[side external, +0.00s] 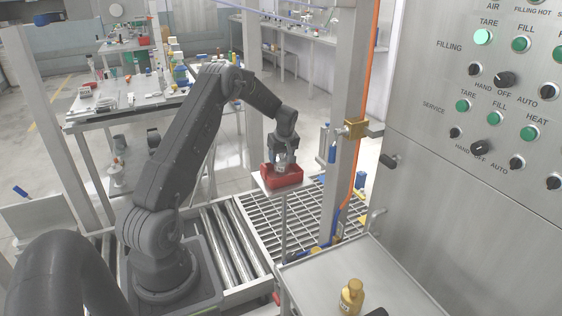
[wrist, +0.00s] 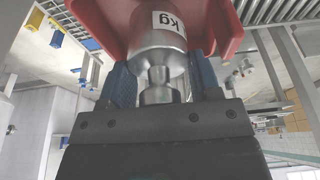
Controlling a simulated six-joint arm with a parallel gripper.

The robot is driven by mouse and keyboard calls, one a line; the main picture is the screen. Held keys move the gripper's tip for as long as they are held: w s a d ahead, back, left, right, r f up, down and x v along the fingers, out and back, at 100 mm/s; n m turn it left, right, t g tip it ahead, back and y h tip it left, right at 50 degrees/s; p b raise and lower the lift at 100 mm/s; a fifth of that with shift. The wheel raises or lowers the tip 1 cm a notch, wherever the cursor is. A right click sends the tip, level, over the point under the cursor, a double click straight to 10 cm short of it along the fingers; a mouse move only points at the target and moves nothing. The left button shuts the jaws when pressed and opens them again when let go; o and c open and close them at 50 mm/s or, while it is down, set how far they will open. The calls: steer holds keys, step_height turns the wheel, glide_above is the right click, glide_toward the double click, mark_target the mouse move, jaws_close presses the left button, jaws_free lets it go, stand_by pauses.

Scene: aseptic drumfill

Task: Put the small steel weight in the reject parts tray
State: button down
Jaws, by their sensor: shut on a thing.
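The small steel weight (wrist: 157,45) is a shiny cylinder with a narrow neck and a white "kg" label. My gripper (side external: 284,157) is shut on it, with a blue-grey finger on either side of its neck in the wrist view. The red reject parts tray (side external: 283,178) sits on a small raised plate; its red wall also shows in the wrist view (wrist: 101,18). The weight is at the tray's opening, its lower part overlapping the tray. I cannot tell whether it touches the tray floor.
A steel cart (side external: 320,285) at the front carries a brass-coloured object (side external: 351,298). A control cabinet (side external: 470,210) stands on the right. A steel post (side external: 347,130) with an orange hose (side external: 367,90) rises just right of the tray. Floor grating (side external: 305,215) and rollers (side external: 222,250) lie below.

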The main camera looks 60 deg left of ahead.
steer(key=shift+x, duration=0.85)
steer(key=shift+w+d+f, duration=0.1)
steer(key=shift+f, duration=0.05)
steer(key=shift+c, duration=1.6)
jaws_free()
steer(key=shift+d+f, duration=0.1)
steer(key=shift+f, duration=0.1)
steer(key=shift+r, duration=0.1)
